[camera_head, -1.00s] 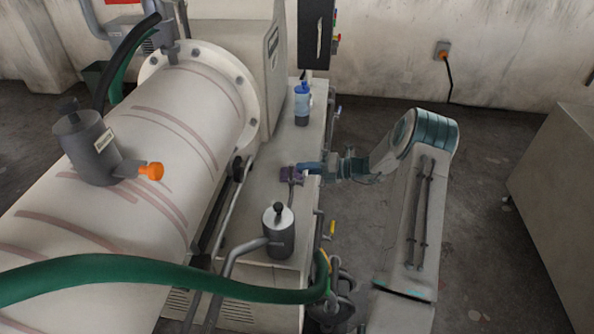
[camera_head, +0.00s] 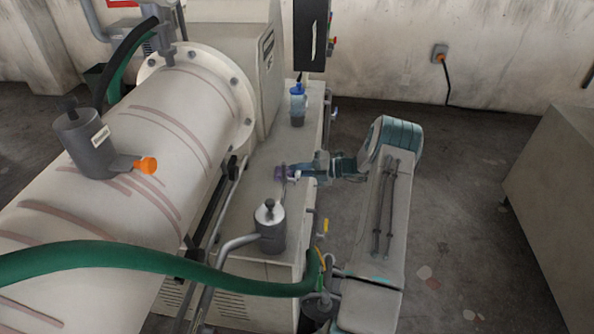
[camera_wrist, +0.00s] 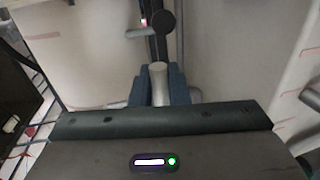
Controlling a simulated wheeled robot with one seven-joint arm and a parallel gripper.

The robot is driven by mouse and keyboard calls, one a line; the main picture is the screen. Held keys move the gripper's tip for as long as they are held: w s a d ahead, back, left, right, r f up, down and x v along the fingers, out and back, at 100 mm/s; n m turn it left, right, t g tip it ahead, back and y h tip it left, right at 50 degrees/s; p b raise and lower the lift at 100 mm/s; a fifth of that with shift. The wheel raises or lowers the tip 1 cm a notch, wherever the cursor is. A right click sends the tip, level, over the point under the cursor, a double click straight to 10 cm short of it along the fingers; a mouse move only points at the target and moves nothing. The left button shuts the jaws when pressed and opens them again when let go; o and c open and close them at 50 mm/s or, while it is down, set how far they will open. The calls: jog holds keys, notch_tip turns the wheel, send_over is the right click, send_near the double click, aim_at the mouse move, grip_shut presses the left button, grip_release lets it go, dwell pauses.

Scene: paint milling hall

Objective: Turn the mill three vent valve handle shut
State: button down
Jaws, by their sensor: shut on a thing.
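My gripper (camera_head: 287,172) is over the grey bench-like deck beside the big pale drum in the head view. In the wrist view, my gripper's two dark blue fingers (camera_wrist: 160,92) are shut on a grey tapered handle (camera_wrist: 159,72). Behind it a dark upright bar with a round dark knob (camera_wrist: 162,22) shows. I cannot read a mill number or tell the valve's setting.
A grey lidded pot (camera_head: 270,228) stands nearer on the deck (camera_head: 255,190); a blue-topped bottle (camera_head: 298,105) stands farther back. A green hose (camera_head: 150,258) crosses the front. An orange knob (camera_head: 146,165) juts from a labelled grey cylinder on the drum (camera_head: 120,150). Floor at right is open.

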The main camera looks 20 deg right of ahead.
jog(key=c, duration=1.5)
grip_release()
jog(key=shift+o, duration=0.2)
jog(key=shift+d, duration=0.1)
jog(key=b+v, duration=0.3)
jog(key=v, duration=1.1)
jog(key=shift+b, duration=0.35)
